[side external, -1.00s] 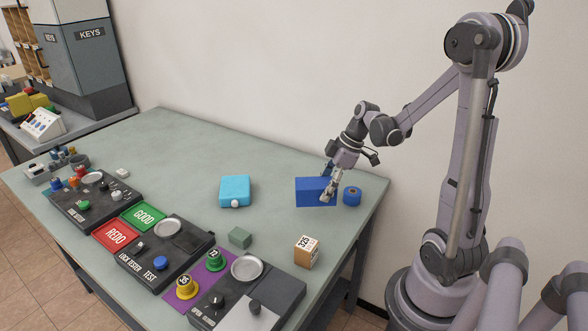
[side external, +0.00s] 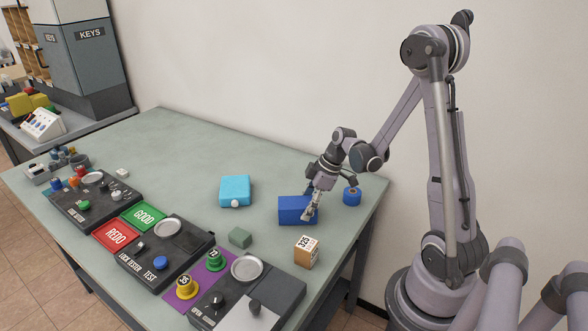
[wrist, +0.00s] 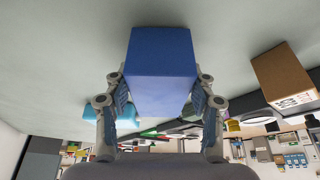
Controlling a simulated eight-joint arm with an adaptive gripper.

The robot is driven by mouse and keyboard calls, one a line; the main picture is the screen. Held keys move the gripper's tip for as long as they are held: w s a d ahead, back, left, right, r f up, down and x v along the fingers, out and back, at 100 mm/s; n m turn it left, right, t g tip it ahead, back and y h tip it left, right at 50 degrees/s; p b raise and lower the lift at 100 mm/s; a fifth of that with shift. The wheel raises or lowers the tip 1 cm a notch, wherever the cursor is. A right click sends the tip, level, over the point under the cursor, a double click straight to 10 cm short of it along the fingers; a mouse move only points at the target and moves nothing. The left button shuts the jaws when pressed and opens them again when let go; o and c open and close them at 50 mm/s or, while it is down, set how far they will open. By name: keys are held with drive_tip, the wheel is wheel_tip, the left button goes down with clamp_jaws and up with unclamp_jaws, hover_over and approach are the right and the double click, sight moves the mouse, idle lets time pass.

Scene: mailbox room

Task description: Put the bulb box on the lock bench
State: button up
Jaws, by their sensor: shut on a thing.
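A plain dark blue box (side external: 292,210) is held in my gripper (side external: 311,214) over the right part of the green bench (side external: 170,135). No label that would mark it as the bulb box can be read. In the wrist view the blue box (wrist: 162,65) sits between the two fingers of my gripper (wrist: 161,105), which press on its sides. Whether its underside touches the bench top is unclear. On the bench lies a lock tester panel (side external: 167,250) with GOOD and REDO plates.
A cyan case (side external: 235,190) lies left of the blue box, and a blue roll (side external: 352,196) right of it. A small green block (side external: 240,237) and a brown box marked 325 (side external: 307,252) are nearer the front. A KEYS cabinet (side external: 85,55) stands on another bench (side external: 90,128) behind.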

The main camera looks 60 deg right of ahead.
drive_tip(key=shift+f, duration=0.1)
drive_tip(key=o, duration=1.2)
drive_tip(key=shift+f, duration=0.1)
drive_tip(key=w+v, duration=0.1)
drive_tip(key=v, duration=1)
drive_tip(key=s+a+r+m+t+h, duration=0.1)
drive_tip(key=a+r+m, duration=0.1)
drive_tip(key=a, duration=0.4)
drive_tip(key=s+a+r+m+t, duration=0.1)
drive_tip(key=a+r+m, duration=0.1)
drive_tip(key=a, duration=0.4)
drive_tip(key=s+a+r+m+t+h, duration=0.1)
drive_tip(key=a+m, duration=0.1)
drive_tip(key=a, duration=0.4)
drive_tip(key=shift+s+r+h, duration=0.3)
drive_tip(key=shift+s+r, duration=0.1)
drive_tip(key=shift+o, duration=0.4)
drive_tip(key=shift+s+a+r+m+t, duration=0.15)
drive_tip(key=shift+a+m+t, duration=0.15)
drive_tip(key=shift+a+m, duration=0.2)
